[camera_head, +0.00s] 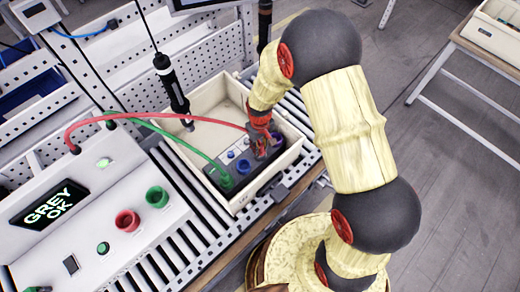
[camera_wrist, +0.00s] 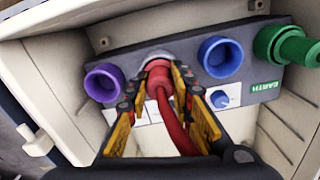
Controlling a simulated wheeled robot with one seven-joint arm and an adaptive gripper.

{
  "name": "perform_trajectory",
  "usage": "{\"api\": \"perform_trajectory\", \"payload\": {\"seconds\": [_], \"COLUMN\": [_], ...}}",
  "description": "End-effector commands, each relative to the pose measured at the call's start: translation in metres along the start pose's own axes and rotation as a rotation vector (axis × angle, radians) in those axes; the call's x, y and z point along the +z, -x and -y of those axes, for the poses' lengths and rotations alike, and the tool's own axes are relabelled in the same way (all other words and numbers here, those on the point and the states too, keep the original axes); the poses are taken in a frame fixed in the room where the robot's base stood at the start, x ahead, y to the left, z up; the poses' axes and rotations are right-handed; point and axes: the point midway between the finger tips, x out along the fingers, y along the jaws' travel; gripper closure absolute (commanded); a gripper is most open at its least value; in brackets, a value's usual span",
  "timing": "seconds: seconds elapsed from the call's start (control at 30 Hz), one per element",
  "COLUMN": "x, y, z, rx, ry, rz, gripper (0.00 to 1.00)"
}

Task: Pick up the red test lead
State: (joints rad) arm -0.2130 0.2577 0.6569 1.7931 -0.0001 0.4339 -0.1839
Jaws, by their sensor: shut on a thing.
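The red test lead (camera_head: 160,114) runs from the white test box on the left to the dark unit in the crate. In the wrist view its red plug (camera_wrist: 159,76) sits at a socket between a purple socket (camera_wrist: 103,82) and a blue socket (camera_wrist: 220,56). My gripper (camera_wrist: 160,88) is shut on the red plug, one finger on each side, with the cable running down between the fingers. In the head view my gripper (camera_head: 262,146) is over the crate. I cannot tell how deep the plug sits.
A green plug (camera_wrist: 287,46) is beside the EARTH label; its green lead (camera_head: 170,133) arches near the red one. The cream crate (camera_head: 292,162) surrounds the unit with close walls. A hanging screwdriver (camera_head: 172,85) is left of my arm. The test box (camera_head: 95,200) reads GREY OK.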

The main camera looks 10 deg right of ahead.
Motion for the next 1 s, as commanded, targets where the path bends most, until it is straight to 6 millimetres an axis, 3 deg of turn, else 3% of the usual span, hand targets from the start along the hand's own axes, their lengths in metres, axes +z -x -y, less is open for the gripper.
{"api": "perform_trajectory", "payload": {"seconds": [0.47,0.67,1.0], "x": [-0.001,0.001,0.041], "y": [0.009,0.036,0.084], "z": [0.000,0.000,0.011], "rx": [0.000,0.001,0.001], "ry": [0.000,0.000,0.001], "rz": [-0.002,-0.003,-0.004], "gripper": [1.00,1.00,1.00]}}
